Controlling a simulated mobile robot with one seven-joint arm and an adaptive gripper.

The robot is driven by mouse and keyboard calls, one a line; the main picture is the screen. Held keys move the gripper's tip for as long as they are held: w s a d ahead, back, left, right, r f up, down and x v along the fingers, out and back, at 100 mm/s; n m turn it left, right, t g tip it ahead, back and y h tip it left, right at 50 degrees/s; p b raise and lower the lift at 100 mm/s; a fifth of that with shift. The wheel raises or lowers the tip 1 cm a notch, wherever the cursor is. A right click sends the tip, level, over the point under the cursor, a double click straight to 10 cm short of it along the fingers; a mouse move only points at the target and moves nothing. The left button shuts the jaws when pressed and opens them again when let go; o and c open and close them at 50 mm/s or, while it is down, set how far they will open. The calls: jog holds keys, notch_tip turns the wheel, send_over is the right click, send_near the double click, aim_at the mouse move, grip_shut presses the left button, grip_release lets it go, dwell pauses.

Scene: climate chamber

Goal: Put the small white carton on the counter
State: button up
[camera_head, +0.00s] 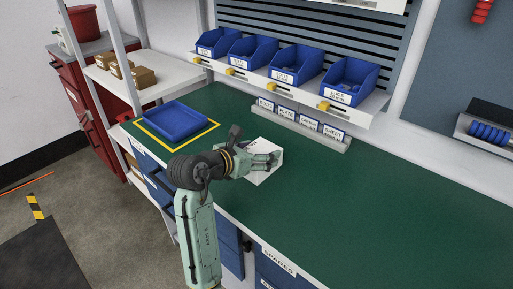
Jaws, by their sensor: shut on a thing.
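The small white carton (265,172) is at the middle of the view, over the green counter (370,215). My gripper (272,161) is shut on the carton, and its fingers lie across the carton's upper face. The carton looks tilted. I cannot tell whether its lower edge touches the counter or hangs just above it.
A blue tray (176,111) sits in a yellow outline left of my gripper. A row of label cards (299,123) stands behind the carton, below a shelf of blue bins (298,66). The counter's right half is clear. Drawers (277,265) are below the front edge.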

jog(key=shift+s+r, duration=0.1)
jog(key=shift+s, duration=0.1)
jog(key=o, duration=1.3)
jog(key=b+v, duration=0.1)
jog(key=v, duration=1.1)
jog(key=shift+b, duration=0.35)
jog(key=shift+w+a, duration=0.1)
